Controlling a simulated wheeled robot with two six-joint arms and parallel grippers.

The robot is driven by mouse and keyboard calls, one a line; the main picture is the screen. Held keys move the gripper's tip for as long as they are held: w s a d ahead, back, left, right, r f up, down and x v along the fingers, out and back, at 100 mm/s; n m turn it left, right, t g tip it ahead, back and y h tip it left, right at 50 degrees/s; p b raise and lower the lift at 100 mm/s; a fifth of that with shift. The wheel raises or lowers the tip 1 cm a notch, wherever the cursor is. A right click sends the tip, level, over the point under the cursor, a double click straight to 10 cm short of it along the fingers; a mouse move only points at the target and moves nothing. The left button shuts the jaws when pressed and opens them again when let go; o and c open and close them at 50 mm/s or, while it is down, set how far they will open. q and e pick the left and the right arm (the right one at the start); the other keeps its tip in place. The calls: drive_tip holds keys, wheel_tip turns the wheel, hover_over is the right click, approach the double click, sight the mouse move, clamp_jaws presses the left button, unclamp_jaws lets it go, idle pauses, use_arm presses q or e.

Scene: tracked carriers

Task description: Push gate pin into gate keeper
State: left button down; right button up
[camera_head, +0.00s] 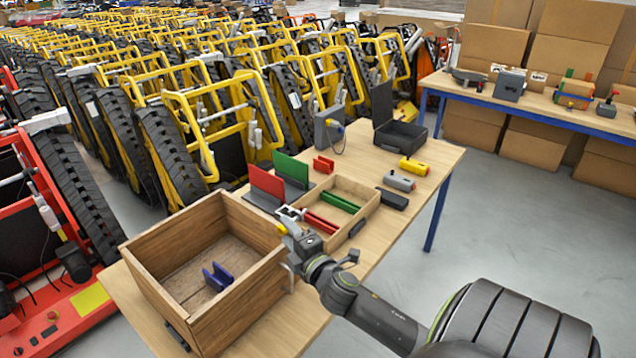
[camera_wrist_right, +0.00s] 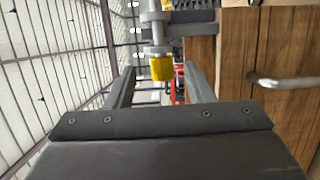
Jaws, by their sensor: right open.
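A grey metal pin with a yellow end (camera_wrist_right: 162,68), which I take for the gate pin, shows at the top middle of the right wrist view. A grey metal bracket (camera_wrist_right: 192,29) sits beside its shaft; I cannot tell whether this is the gate keeper. The yellow end also shows in the head view (camera_head: 282,229), close to the wooden box's back right corner. My right gripper (camera_head: 289,216) is there too. In the wrist view its two fingers (camera_wrist_right: 160,84) are apart, one on each side of the yellow end, with gaps visible. My left gripper is not in view.
The open wooden box (camera_head: 160,262) holds a blue bracket (camera_head: 217,276). A metal handle (camera_wrist_right: 287,82) sticks out from its wall. A divided tray (camera_head: 372,196), red and green panels (camera_head: 266,181) and small parts crowd the table behind. Yellow carriers (camera_head: 170,140) stand left.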

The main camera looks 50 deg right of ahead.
drive_tip(key=b+v, duration=0.3)
drive_tip(key=v, duration=1.1)
drive_tip(key=shift+s+b, duration=0.15)
drive_tip(key=shift+b, duration=0.25)
